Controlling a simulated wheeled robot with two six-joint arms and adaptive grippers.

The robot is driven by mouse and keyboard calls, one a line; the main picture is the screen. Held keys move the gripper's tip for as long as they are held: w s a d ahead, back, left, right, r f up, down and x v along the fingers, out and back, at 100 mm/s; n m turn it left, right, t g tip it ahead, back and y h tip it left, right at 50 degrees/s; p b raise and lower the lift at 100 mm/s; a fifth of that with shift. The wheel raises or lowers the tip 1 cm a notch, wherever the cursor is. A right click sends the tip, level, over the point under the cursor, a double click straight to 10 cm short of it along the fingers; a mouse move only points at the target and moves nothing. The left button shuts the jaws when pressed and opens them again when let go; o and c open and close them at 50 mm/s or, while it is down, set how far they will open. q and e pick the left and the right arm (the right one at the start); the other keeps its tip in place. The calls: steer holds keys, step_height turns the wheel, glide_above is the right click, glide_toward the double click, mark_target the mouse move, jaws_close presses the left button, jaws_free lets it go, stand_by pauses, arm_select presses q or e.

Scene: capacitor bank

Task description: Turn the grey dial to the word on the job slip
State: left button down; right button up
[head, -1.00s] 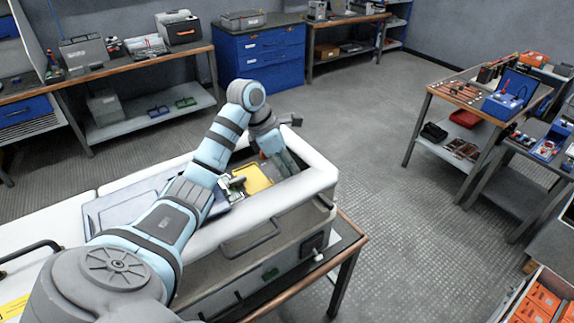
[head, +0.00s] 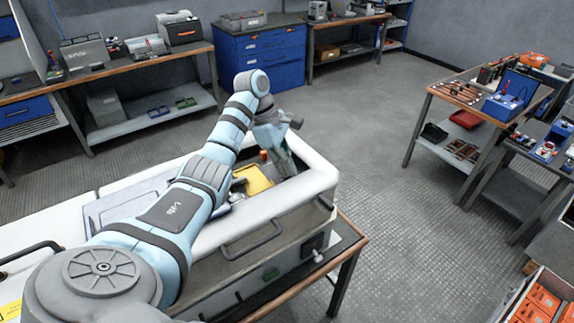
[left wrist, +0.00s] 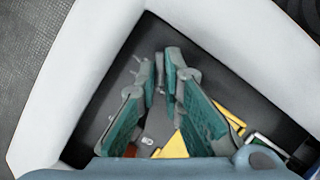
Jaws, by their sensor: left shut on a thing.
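My left gripper (head: 282,160) reaches down into the far right corner of the open white-rimmed case (head: 268,213). In the left wrist view its two teal-padded fingers (left wrist: 160,75) are close together, pointing down at the dark grey floor of the case. A small grey lobed part (left wrist: 140,75) shows beside the fingertips; it seems to be the grey dial, mostly hidden by the fingers. The fingers are shut on it. No dial words can be read, and no job slip can be made out. My right gripper is out of view.
A yellow piece (head: 255,180) lies in the case left of the gripper, with a small red-orange part (head: 263,155) near it. The case's raised white walls stand close around the gripper.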

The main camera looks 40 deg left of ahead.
arm_select(q)
steer(key=shift+w+m+g, duration=0.1)
steer(key=shift+m+g, duration=0.4)
steer(key=shift+m, duration=0.5)
steer(key=c, duration=2)
jaws_free()
